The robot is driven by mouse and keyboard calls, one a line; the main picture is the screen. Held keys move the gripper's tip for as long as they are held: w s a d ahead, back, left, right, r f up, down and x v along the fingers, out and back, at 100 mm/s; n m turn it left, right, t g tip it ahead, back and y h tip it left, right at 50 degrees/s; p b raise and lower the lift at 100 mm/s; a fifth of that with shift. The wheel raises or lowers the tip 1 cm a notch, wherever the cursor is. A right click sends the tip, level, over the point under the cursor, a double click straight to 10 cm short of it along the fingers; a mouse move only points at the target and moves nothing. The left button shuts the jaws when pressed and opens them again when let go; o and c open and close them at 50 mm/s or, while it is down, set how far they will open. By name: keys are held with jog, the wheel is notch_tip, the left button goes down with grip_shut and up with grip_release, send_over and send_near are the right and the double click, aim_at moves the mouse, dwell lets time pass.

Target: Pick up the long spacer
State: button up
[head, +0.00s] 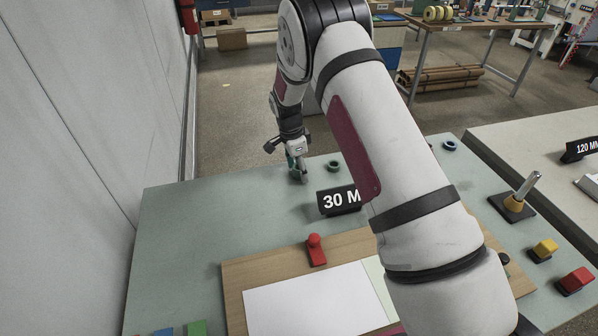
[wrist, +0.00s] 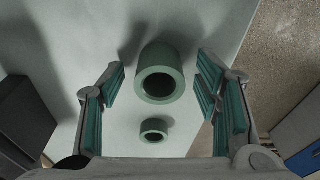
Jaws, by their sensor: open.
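A green hollow cylinder (wrist: 162,72), which looks like the long spacer, stands upright on the pale green table (head: 200,205). In the wrist view it lies between the fingers of my gripper (wrist: 161,84), with gaps on both sides. My gripper (head: 297,166) points down at the table's far edge in the head view, its fingers open and holding nothing. A smaller green ring (wrist: 154,129) stands nearby in the wrist view. In the head view a dark green ring (head: 333,165) sits just right of my gripper. The spacer is mostly hidden by the fingers there.
A black "30 M" sign (head: 338,200) stands close in front of my gripper. A wooden board (head: 235,272) with white paper (head: 318,300) and a red clamp (head: 316,250) lies nearer.

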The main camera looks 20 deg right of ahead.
jog(key=c, duration=1.3)
jog(key=shift+r, duration=0.1)
